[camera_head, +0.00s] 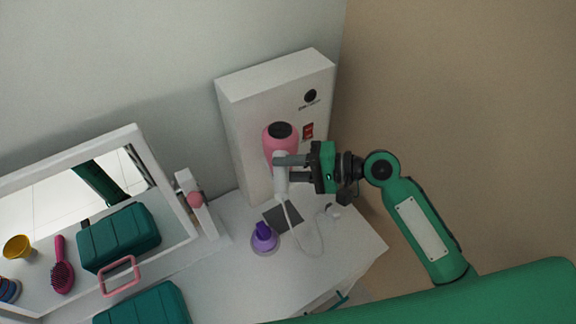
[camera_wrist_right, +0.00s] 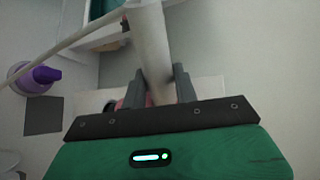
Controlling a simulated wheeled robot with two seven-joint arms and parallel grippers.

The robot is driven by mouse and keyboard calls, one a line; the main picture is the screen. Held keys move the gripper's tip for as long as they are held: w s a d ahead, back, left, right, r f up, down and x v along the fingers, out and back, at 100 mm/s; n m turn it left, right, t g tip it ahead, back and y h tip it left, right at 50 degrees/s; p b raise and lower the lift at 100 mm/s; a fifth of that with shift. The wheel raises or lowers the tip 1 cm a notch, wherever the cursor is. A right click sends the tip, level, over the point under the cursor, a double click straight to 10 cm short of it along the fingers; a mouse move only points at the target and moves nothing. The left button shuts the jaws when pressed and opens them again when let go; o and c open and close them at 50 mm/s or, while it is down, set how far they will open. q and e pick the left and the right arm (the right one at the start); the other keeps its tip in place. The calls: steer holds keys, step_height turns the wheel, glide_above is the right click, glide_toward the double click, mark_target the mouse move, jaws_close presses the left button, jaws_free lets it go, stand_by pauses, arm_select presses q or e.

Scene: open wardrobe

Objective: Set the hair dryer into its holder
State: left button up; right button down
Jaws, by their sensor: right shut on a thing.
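A hair dryer with a pink head (camera_head: 278,143) and a white handle (camera_head: 281,183) stands upright above the right part of the white table. My right gripper (camera_head: 280,168) comes in from the right and is shut on the white handle, just below the pink head. The right wrist view shows the handle (camera_wrist_right: 150,50) between the two dark fingers (camera_wrist_right: 160,88). A white cord runs from the handle down to the table. I cannot make out a holder for certain. My left gripper is not in view.
A tall white box (camera_head: 244,115) stands behind the dryer. A purple bottle (camera_head: 264,238) and a dark square (camera_head: 283,217) are on the table below. At the left are a mirror (camera_head: 143,142), a teal case (camera_head: 167,303) and a pink brush (camera_head: 62,276).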

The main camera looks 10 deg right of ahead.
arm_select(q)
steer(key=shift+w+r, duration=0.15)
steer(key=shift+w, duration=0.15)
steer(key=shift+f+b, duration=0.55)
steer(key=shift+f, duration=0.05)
arm_select(e)
steer(key=shift+f, duration=1.35)
stand_by(1.0)
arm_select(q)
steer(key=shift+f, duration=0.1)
arm_select(e)
steer(key=shift+s+f, duration=0.15)
steer(key=shift+f, duration=0.6)
stand_by(0.5)
steer(key=c, duration=1.3)
jaws_free()
steer(key=o, duration=0.3)
steer(key=shift+r, duration=0.2)
steer(key=shift+o, duration=1.3)
steer(key=shift+r, duration=0.1)
